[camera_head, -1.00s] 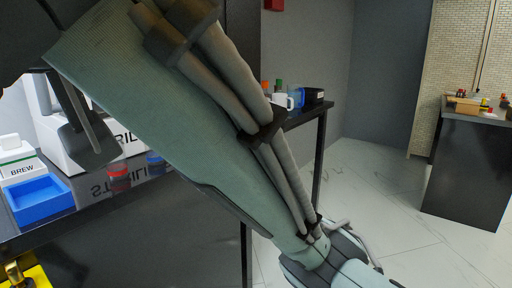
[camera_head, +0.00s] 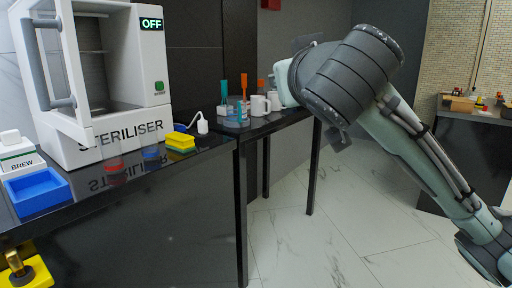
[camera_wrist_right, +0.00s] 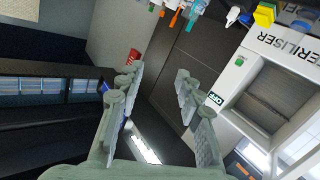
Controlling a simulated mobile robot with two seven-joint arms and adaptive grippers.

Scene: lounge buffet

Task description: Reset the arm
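In the head view my right arm (camera_head: 410,130) reaches up from the lower right, with a thick dark grey joint at its upper end; no gripper shows clearly there. In the right wrist view my right gripper (camera_wrist_right: 159,73) is open, its two pale green fingers spread apart. Nothing is between them; behind the gap is a dark panelled wall. My left gripper is in neither view now.
A white steriliser (camera_head: 110,75), door open and display reading OFF, stands on a black counter (camera_head: 150,180). Another dark counter (camera_head: 470,145) stands at right. Floor between is clear.

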